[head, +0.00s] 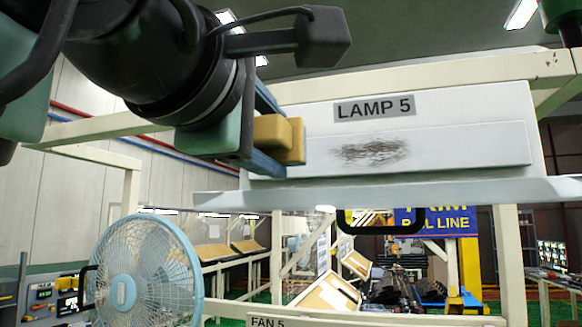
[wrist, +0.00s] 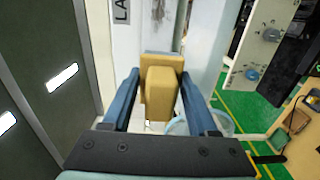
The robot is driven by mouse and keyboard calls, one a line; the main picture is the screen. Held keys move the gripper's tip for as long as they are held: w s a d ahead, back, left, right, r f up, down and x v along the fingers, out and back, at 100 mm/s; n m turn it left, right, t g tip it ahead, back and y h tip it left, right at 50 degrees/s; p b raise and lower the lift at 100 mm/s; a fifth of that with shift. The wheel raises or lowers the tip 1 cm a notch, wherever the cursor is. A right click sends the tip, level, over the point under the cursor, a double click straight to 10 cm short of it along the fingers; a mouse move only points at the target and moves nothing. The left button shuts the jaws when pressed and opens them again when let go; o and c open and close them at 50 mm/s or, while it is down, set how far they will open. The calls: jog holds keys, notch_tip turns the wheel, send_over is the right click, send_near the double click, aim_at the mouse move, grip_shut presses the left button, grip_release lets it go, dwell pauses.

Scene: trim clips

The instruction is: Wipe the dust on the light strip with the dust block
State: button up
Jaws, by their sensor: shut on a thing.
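The light strip (head: 440,147) is a long pale panel on the white lamp housing, under a "LAMP 5" label (head: 374,107). A dark grey smudge of dust (head: 370,151) lies on its left half in the head view. My gripper (head: 268,140) is at the left end of the strip, shut on the yellow dust block (head: 279,139). In the wrist view the block (wrist: 161,92) sits between the two blue fingers of my gripper (wrist: 163,100). The block is left of the dust and apart from it. I cannot tell whether it touches the strip.
A ledge (head: 400,190) juts out below the strip. A cream frame beam (head: 420,78) runs above the lamp. The space in front of the strip to the right is clear.

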aim_at(346, 155)
jog(key=shift+r, duration=0.3)
jog(key=shift+w+d, duration=0.1)
jog(key=shift+w, duration=0.1)
jog(key=shift+p+x, duration=1.05)
jog(key=shift+x, duration=1.35)
jog(key=shift+p+x, duration=0.4)
jog(key=shift+x, duration=0.6)
